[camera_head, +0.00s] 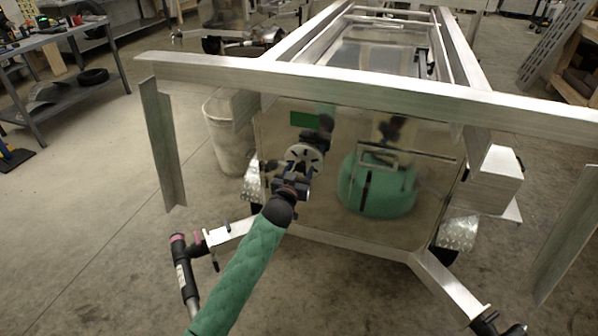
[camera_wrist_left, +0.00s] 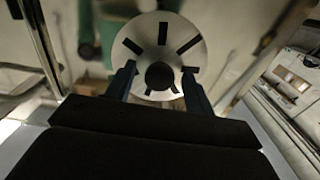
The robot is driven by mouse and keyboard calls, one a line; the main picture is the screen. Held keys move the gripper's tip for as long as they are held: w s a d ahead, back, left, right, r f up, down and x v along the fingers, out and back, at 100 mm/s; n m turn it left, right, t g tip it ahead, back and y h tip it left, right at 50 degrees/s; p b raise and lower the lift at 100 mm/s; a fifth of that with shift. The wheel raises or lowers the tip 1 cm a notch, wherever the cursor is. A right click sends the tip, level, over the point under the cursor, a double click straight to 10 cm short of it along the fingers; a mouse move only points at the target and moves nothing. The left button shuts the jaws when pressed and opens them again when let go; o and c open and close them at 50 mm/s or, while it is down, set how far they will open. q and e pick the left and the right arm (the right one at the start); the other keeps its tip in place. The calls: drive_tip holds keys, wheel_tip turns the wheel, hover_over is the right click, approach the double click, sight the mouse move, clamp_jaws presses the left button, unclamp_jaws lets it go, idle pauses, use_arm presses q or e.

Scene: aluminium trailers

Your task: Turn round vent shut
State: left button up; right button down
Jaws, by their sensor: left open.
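The round vent (camera_head: 303,154) is a pale metal disc on the trailer's shiny front panel (camera_head: 275,215). In the left wrist view the vent (camera_wrist_left: 196,45) shows dark radial slots and a dark round knob (camera_wrist_left: 160,75) at its middle. My left gripper (camera_head: 298,170) is right in front of the vent and hides its lower part in the head view. In the wrist view its open fingers (camera_wrist_left: 159,73) stand either side of the knob, with gaps visible; I cannot tell whether their tips touch the disc. My right gripper is not in view.
A thick aluminium beam (camera_head: 400,89) crosses above the panel, with a hanging metal upright (camera_head: 163,145) at the left. A grey bin (camera_head: 228,135) stands behind it. A workbench (camera_head: 62,60) is at far left. Open concrete floor lies left. The panel mirrors my green body.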

use_arm(q)
drive_tip(key=c, duration=0.9)
drive_tip(key=shift+c, duration=0.2)
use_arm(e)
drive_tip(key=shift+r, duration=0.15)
use_arm(q)
drive_tip(key=m+p, duration=0.2)
drive_tip(key=m, duration=0.1)
drive_tip(key=shift+r+m, duration=0.1)
drive_tip(key=shift+m, duration=0.3)
drive_tip(key=shift+m+p, duration=0.35)
drive_tip(key=shift+m, duration=0.45)
drive_tip(key=m+p, duration=0.1)
drive_tip(key=m, duration=0.1)
drive_tip(key=shift+a+m, duration=0.1)
drive_tip(key=shift+m, duration=0.2)
drive_tip(key=shift+m+p, duration=0.3)
drive_tip(key=shift+m, duration=1)
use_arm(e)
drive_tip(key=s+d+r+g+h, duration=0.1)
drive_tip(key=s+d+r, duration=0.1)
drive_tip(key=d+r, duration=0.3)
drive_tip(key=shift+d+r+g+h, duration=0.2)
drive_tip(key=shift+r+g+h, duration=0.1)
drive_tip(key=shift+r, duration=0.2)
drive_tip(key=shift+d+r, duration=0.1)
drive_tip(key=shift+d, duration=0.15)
